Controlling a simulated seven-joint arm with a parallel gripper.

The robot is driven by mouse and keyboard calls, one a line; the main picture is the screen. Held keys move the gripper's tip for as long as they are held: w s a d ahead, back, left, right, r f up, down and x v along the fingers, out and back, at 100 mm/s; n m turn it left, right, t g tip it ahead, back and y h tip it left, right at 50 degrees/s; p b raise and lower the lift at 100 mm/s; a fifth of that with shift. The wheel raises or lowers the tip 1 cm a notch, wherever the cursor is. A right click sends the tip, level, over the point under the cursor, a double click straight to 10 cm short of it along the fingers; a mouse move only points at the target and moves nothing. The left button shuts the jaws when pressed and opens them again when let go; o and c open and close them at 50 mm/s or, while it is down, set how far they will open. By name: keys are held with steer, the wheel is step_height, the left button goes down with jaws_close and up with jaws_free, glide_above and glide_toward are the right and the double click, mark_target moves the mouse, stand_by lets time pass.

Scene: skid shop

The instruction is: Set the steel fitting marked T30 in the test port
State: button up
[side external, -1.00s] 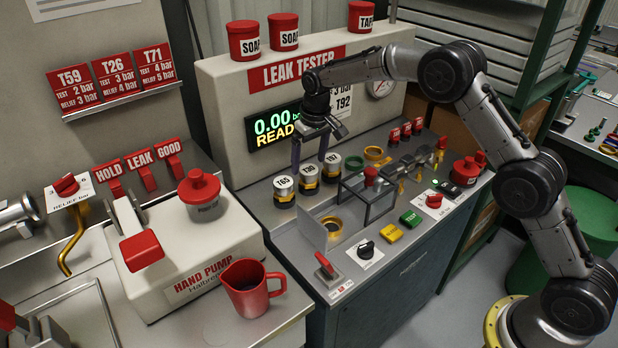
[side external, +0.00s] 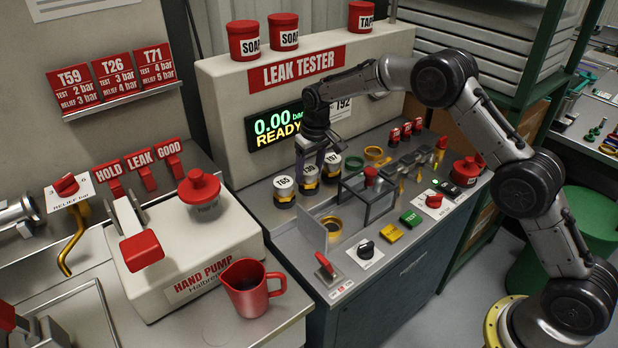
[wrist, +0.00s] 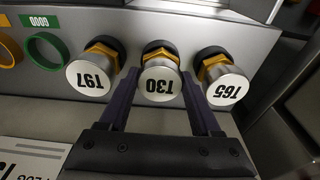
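The T30 fitting (wrist: 161,86) is a steel cap with a brass hex below it. It stands upright in the middle of a row of three, which also shows in the side view (side external: 308,188). My gripper (wrist: 158,78) is open, pointing down, with one dark finger on each side of the T30 cap. A narrow gap shows between fingers and cap. In the side view my gripper (side external: 318,152) is just above the row, partly hiding T30. A brass-ringed round opening (side external: 332,222) by a clear panel looks like the test port; no label on it is readable.
A green ring (wrist: 43,48) lies beyond T97. A clear-walled guard frame (side external: 380,212) stands on the bench near the opening. The leak tester display (side external: 275,125) reads 0.00, READY.

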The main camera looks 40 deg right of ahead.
mark_target(313, 173)
steer(key=c, duration=0.3)
steer(key=shift+r, duration=3.8)
steer(key=shift+w, duration=0.15)
steer(key=s+f, duration=0.2)
steer(key=s, duration=0.1)
steer(key=shift+a+f, duration=0.1)
steer(key=shift+a, duration=0.1)
steer(key=s+a, duration=0.2)
steer(key=s, duration=0.7)
steer(key=shift+s+a+f, duration=0.1)
steer(key=shift+s+f, duration=0.1)
steer(key=shift+f, duration=0.8)
steer(key=shift+s+a+f, duration=0.1)
steer(key=shift+s+f, duration=0.05)
steer(key=shift+f, duration=0.8)
